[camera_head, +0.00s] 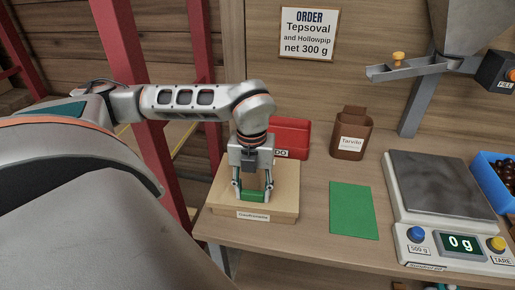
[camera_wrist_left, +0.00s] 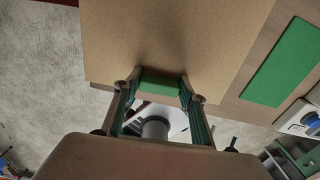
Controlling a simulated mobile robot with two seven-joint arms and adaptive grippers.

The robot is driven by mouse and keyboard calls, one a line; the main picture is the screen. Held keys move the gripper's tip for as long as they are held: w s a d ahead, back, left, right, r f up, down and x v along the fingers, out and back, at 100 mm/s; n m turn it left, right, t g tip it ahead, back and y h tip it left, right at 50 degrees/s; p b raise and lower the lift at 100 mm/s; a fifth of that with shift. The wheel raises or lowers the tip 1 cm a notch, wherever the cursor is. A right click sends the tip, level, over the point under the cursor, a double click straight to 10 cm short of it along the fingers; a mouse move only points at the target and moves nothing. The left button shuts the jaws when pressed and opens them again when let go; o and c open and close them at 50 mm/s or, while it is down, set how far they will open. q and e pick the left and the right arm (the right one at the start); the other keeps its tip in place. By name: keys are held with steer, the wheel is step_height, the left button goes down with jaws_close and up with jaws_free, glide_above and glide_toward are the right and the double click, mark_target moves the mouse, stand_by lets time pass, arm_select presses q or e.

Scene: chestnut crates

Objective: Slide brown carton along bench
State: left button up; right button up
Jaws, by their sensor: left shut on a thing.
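A light-brown carton (camera_head: 227,197) with a white label on its front lies flat at the left end of the wooden bench. Its top (camera_wrist_left: 175,40) fills much of the left wrist view. My left gripper (camera_head: 252,197) points down over the carton and is shut on a small green block (camera_wrist_left: 162,88) at the carton. I cannot tell whether the block is fixed to it. A darker brown container (camera_head: 351,133) labelled Tarvito stands upright farther back, apart from the gripper. My right gripper is not in view.
A green mat (camera_head: 353,210) lies right of the carton, with bare bench between. A red box (camera_head: 291,134) stands behind the carton. Farther right are a scale (camera_head: 440,187) reading 0 g, a blue crate (camera_head: 488,180) of chestnuts and a metal chute (camera_head: 415,70). Red posts rise at left.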

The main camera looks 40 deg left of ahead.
arm_select(q)
steer(key=shift+s+a+f, duration=0.15)
steer(key=shift+s+f, duration=0.05)
steer(key=o, duration=1.2)
steer(key=shift+a, duration=0.1)
steer(key=shift+w, duration=0.1)
steer(key=shift+r, duration=0.1)
steer(key=shift+r, duration=0.25)
step_height(320, 180, up, 11)
steer(key=shift+r, duration=0.2)
